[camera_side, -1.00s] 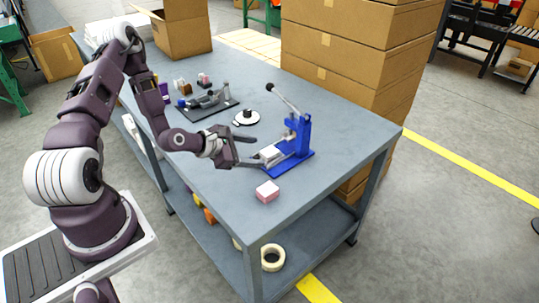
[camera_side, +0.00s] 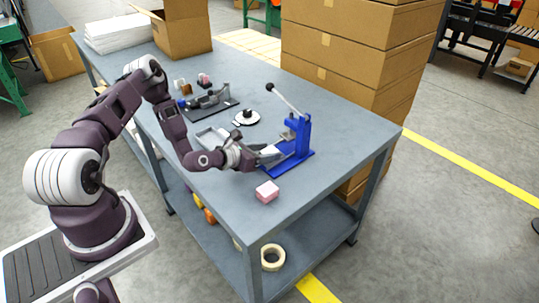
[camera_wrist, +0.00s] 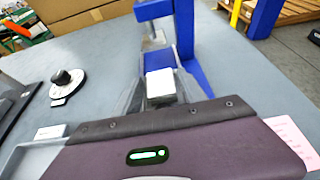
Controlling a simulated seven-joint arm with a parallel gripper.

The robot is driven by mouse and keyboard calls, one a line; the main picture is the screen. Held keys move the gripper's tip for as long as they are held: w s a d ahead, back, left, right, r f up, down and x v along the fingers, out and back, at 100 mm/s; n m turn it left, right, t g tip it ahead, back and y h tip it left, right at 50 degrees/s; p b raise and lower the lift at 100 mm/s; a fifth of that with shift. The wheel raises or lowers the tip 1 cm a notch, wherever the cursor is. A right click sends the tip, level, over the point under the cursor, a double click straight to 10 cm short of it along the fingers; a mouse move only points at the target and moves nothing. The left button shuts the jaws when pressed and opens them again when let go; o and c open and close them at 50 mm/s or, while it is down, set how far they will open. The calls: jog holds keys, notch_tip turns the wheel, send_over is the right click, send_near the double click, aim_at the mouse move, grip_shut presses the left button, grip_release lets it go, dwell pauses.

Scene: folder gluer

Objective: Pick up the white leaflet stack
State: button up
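The small white leaflet stack (camera_wrist: 160,83) lies at the front of the blue press (camera_wrist: 188,50), seen in the wrist view. In the side view my gripper (camera_side: 270,155) is at the front end of the blue press (camera_side: 295,150) and mostly hides the stack. In the wrist view my fingers (camera_wrist: 161,92) show as grey shapes on the left and right of the stack. They look apart, with the stack between them; contact is not clear.
A grey tray (camera_side: 212,137) lies behind my wrist. Tall cardboard boxes (camera_side: 345,70) stand behind the table.

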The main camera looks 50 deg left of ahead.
grip_shut()
notch_tip(320, 180, up, 18)
jog(key=w+d, duration=0.2)
jog(key=s+d+r, duration=0.2)
jog(key=d+r, duration=0.6)
jog(key=r, duration=0.2)
jog(key=a+f, duration=0.5)
jog(key=f, duration=0.4)
jog(key=a+f, duration=0.5)
jog(key=f, duration=0.4)
